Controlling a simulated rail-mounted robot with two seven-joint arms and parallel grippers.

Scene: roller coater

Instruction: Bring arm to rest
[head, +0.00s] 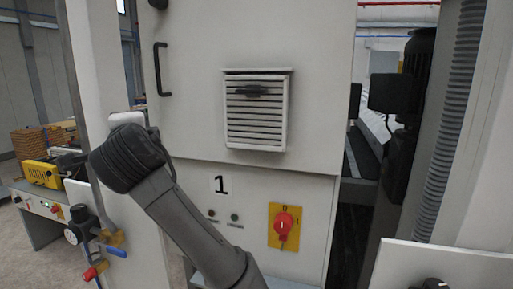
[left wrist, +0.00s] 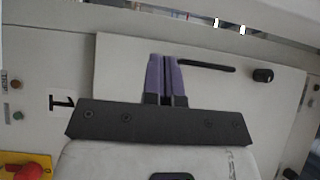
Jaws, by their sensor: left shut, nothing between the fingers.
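My left gripper shows in the left wrist view (left wrist: 166,60), with its two purple fingers together and nothing between them. The fingers point at the pale cabinet (left wrist: 120,50), near a dark bar handle (left wrist: 208,66); I cannot tell the gap. In the head view my dark grey arm rises from the bottom centre in front of the cabinet (head: 190,120) and bends at the left. The fingers are hidden there. My right gripper is in neither view.
The cabinet carries a vent grille (head: 255,110), a black handle (head: 161,69) and a red rotary switch on a yellow plate (head: 284,226). At the left are a gauge with valves (head: 75,235) and a yellow machine (head: 45,174). A ribbed hose (head: 450,130) runs down the right.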

